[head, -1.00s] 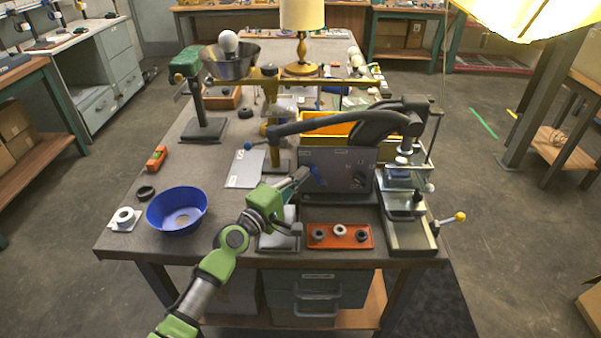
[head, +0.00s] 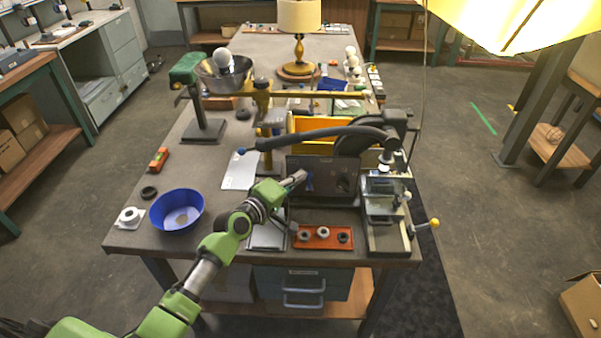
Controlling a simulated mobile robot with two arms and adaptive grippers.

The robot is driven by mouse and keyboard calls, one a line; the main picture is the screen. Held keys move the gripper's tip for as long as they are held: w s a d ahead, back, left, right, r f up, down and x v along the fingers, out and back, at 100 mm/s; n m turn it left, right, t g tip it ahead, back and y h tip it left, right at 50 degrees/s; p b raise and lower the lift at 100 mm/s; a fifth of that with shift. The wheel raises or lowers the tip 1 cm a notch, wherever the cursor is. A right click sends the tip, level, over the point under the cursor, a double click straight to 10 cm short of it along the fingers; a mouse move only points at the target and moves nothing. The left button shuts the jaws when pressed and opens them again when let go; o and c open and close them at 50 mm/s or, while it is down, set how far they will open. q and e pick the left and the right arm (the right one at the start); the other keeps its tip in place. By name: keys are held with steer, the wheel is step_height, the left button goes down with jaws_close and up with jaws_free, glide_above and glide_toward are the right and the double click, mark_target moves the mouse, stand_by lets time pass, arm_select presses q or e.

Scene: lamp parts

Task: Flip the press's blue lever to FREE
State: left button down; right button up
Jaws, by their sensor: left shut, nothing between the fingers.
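The press's dark panel (head: 328,191) stands upright on the bench, below the long dark press arm. The blue lever (head: 310,184) is on the left part of this panel and looks close to upright. Its markings are too small to read. My left gripper (head: 302,177) is shut and empty, reaching in from the left. Its tips are right at the lever and partly cover it; whether they touch it I cannot tell. My right gripper is not in view.
A red-orange tray (head: 323,238) with several small rings lies in front of the panel. A blue bowl (head: 177,210) stands to the left. The press arm (head: 320,138) reaches across above the panel. A yellow-knobbed handle (head: 434,223) sticks out at right.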

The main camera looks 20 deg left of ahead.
arm_select(q)
steer(key=shift+w+d+r, duration=0.1)
steer(key=shift+d+r, duration=0.2)
steer(key=shift+r, duration=0.05)
steer(key=shift+w+d+p, duration=0.25)
steer(key=shift+d+p, duration=0.25)
steer(key=shift+d, duration=0.35)
steer(key=shift+w+d, duration=0.2)
steer(key=shift+d, duration=0.5)
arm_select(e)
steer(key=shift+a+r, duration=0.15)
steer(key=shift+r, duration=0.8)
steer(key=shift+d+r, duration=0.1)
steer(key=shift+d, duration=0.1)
